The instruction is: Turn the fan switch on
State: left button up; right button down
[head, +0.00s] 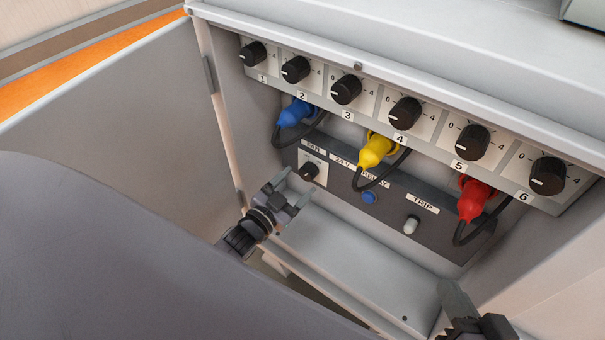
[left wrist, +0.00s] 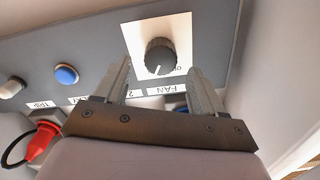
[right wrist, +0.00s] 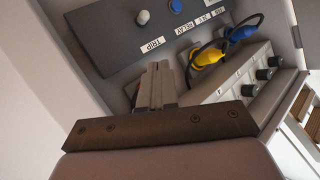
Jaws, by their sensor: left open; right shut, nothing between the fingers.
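The fan switch (head: 310,171) is a small black rotary knob on a white plate, under the FAN label (head: 313,147) on the dark lower panel. In the left wrist view the knob (left wrist: 160,56) lies ahead of the fingers, with a white pointer mark on its face. My left gripper (head: 294,186) is open and just in front of the knob; its fingers (left wrist: 160,80) stand either side of the knob's line and hold nothing. My right gripper (head: 448,290) is at the bottom right, shut and empty; in its wrist view the fingers (right wrist: 158,85) are together.
Several numbered black knobs (head: 346,90) line the upper panel. Blue (head: 297,113), yellow (head: 374,152) and red (head: 472,199) plugs with black cables hang below. A blue button (head: 369,197) and a grey TRIP knob (head: 411,225) share the lower panel. An open cabinet door (head: 130,120) stands at left.

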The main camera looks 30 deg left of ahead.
pick_arm(q)
jog(key=shift+s+a+p, duration=0.15)
jog(key=shift+s+p, duration=0.05)
jog(key=shift+s, duration=0.65)
jog(key=shift+s+a+p, duration=0.1)
jog(key=shift+s+p, duration=0.05)
jog(key=shift+s, duration=0.65)
